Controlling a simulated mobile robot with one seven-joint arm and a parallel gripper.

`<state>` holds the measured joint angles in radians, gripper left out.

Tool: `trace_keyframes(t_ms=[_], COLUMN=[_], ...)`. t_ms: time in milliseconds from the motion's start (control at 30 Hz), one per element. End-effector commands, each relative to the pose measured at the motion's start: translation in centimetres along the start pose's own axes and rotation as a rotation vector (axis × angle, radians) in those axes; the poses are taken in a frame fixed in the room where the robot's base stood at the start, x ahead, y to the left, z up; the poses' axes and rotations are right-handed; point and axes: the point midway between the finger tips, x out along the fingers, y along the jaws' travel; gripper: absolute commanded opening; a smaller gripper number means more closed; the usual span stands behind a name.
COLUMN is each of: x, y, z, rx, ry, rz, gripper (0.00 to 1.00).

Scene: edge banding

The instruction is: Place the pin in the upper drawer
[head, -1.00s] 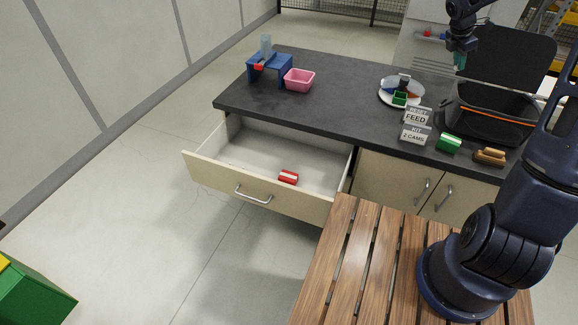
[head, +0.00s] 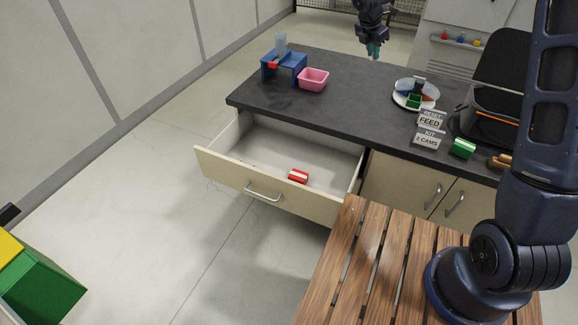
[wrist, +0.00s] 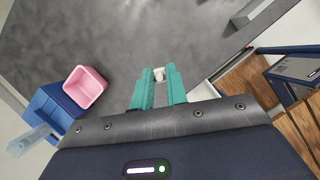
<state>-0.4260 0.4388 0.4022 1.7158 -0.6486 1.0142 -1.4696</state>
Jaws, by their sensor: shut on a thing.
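My gripper (head: 374,50) is above the far edge of the dark counter. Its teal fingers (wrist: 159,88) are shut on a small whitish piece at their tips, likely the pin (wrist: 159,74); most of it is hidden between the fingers. In the head view the pin is too small to make out. The upper drawer (head: 228,179) is pulled out below the counter, to the lower left of my gripper. A red and white block (head: 298,176) lies inside it, with small faint bits near its left side.
On the dark counter (head: 340,105) stand a blue stand (head: 284,66), a pink bin (head: 313,79), a white round plate (head: 402,101) with colored parts, FEED and KIT signs (head: 431,120), a green block (head: 462,148) and a black case. A slatted wooden bench (head: 350,265) is in front.

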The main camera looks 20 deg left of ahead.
Motion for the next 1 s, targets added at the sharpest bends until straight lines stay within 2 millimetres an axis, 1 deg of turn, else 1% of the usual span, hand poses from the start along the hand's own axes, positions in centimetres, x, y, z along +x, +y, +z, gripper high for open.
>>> trace_keyframes(t_ms=[33,167,200,367,400,467,500,567,600,800,900,1000], x=[-0.7,-2.4,-2.9,-4.9,-5.5,-6.3,-6.9,-7.7,-8.3,-11.0,-12.2,-13.1], y=[1.1,3.4,4.1,6.4,6.9,7.6,8.0,8.6,8.9,10.2,10.4,10.6], z=[-1.8,-5.9,-7.2,-12.6,-13.9,-16.0,-17.5,-19.6,-21.1,-28.1,-31.1,-33.5], rx=[-0.027,-0.087,-0.105,-0.179,-0.197,-0.225,-0.243,-0.271,-0.290,-0.378,-0.415,-0.443], ry=[0.000,0.000,0.000,-0.001,-0.001,-0.001,-0.001,-0.002,-0.002,-0.003,-0.004,-0.004], rz=[0.011,0.036,0.043,0.072,0.079,0.090,0.098,0.109,0.116,0.152,0.166,0.178], gripper=[0.00,0.00,0.00,0.00,0.00,0.00,0.00,0.00,0.00,0.00,0.00,0.00])
